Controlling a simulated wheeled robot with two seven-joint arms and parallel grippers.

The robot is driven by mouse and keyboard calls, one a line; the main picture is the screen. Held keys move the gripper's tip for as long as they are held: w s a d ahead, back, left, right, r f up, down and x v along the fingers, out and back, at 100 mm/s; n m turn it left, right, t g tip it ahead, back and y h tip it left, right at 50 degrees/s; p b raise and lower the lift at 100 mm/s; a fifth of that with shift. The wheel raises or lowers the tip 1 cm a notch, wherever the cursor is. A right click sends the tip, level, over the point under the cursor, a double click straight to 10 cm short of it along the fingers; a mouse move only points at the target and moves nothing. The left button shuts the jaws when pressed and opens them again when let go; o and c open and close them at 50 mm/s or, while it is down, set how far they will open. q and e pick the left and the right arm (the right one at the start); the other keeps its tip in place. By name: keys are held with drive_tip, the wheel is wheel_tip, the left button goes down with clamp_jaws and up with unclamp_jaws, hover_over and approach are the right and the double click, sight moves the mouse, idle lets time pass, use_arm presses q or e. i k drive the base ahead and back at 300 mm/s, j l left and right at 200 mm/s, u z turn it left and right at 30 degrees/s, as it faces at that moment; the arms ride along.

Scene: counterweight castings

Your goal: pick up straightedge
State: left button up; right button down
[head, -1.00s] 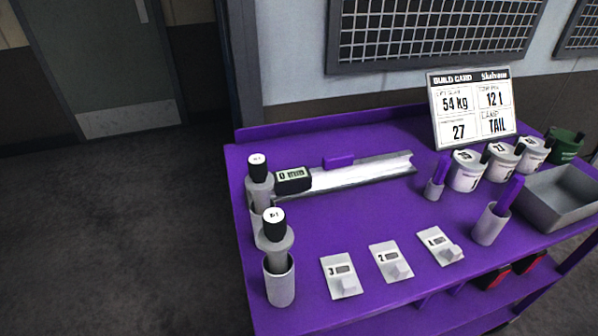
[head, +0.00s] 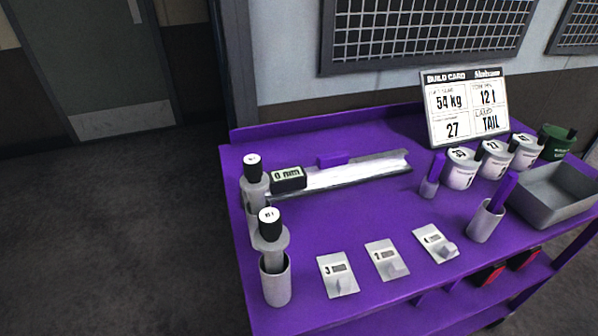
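The straightedge (head: 350,175) is a long pale metal bar lying on the purple cart top (head: 350,225), toward the back left. A small display box (head: 288,179) reading "0 mm" sits at its left end, and a purple block (head: 332,160) stands at its far edge near the middle. Nothing covers most of its length. Neither of my grippers shows in the head view.
Two black-capped tools in grey holders (head: 276,286) stand at the left edge. Several numbered cards (head: 387,260) lie in front. White pots (head: 461,170), a grey tray (head: 553,195), purple-handled tools (head: 487,220) and a build card (head: 466,105) occupy the right.

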sight(338, 166)
drive_tip(key=j+z, duration=0.15)
drive_tip(key=j, duration=0.3)
drive_tip(key=k+j+z, duration=0.15)
drive_tip(key=j, duration=0.35)
drive_tip(key=j+z, duration=0.25)
drive_tip(key=j, duration=0.45)
drive_tip(key=j+z, duration=0.25)
drive_tip(key=j, duration=0.45)
drive_tip(key=k+j+z, duration=0.25)
drive_tip(key=j, duration=0.4)
drive_tip(key=i+j+z, duration=0.1)
drive_tip(key=j, duration=0.2)
drive_tip(key=i+j+z, duration=0.25)
drive_tip(key=i+j, duration=0.15)
drive_tip(key=j, duration=0.2)
drive_tip(key=i+j+z, duration=0.15)
drive_tip(key=j, duration=0.2)
drive_tip(key=i+j+z, duration=0.1)
drive_tip(key=j, duration=0.25)
drive_tip(key=i+j+z, duration=0.1)
drive_tip(key=i+z, duration=0.15)
drive_tip(key=i, duration=0.15)
drive_tip(key=i+j+z, duration=0.25)
drive_tip(key=i, duration=0.2)
drive_tip(key=i+j+z, duration=0.25)
drive_tip(key=i, duration=0.15)
